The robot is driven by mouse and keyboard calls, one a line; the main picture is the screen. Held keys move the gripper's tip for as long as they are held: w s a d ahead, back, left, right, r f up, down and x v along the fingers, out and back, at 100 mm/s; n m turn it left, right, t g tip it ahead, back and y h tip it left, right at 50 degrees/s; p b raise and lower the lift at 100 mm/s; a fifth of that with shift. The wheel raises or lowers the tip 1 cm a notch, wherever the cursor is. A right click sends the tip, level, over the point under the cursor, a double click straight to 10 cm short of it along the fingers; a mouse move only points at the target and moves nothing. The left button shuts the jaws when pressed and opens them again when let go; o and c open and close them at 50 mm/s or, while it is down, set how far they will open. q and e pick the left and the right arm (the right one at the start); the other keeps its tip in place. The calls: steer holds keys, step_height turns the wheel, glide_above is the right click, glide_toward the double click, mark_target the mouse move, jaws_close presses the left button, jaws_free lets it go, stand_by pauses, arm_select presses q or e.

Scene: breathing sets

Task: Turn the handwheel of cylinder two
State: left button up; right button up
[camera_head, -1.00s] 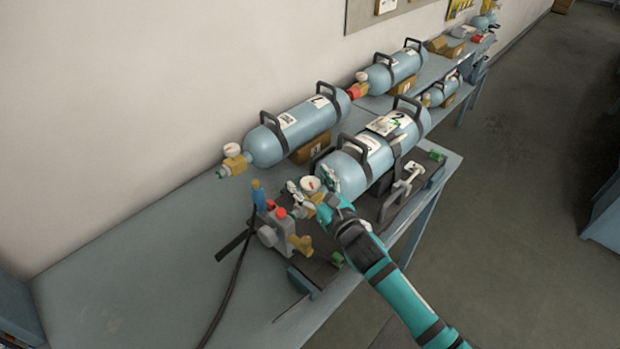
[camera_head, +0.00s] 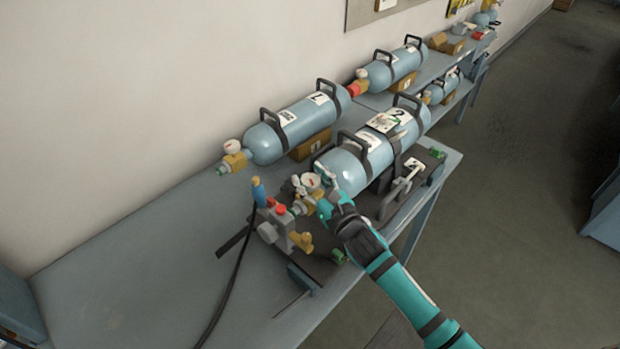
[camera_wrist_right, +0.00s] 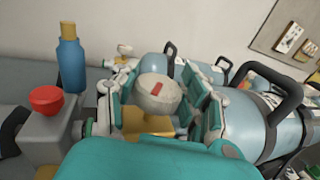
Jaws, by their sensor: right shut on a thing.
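Cylinder two (camera_head: 347,173), light blue with a number 2 label, lies on a dark stand at the table's right side. A brass valve (camera_head: 318,196) is at its near left end. On the valve sits a round pale handwheel (camera_head: 311,181) with a red mark; it also shows in the wrist view (camera_wrist_right: 157,94). My right gripper (camera_head: 312,178) has one finger on each side of the handwheel and is shut on it. In the wrist view the fingers (camera_wrist_right: 160,100) partly hide the valve. My left gripper is not in view.
A grey block with a red button (camera_head: 281,209), a blue bottle-shaped part (camera_head: 258,192) and a black hose stand close left of the valve. More cylinders lie on the back table. The front left of the table (camera_head: 140,270) is clear.

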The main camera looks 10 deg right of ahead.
steer(key=shift+d+n+g+y, duration=0.1)
steer(key=shift+n+g+y, duration=0.3)
steer(key=shift+n+y, duration=0.5)
steer(key=shift+w+f+n+g+y+b, duration=0.1)
steer(key=shift+n+g+y+b, duration=0.2)
steer(key=shift+n+g+y, duration=0.65)
steer(key=n+g+y+b, duration=0.3)
steer(key=g+b, duration=0.1)
steer(key=b, duration=0.2)
steer(key=n+g+y+b, duration=0.3)
steer(key=g+y+b, duration=0.1)
steer(key=b, duration=0.2)
steer(key=shift+f+n+y, duration=0.15)
steer(key=shift+n+y, duration=0.1)
steer(key=shift+n+g+b, duration=0.3)
steer(key=shift+g+b, duration=0.15)
steer(key=shift+b, duration=0.15)
steer(key=shift+r, duration=0.2)
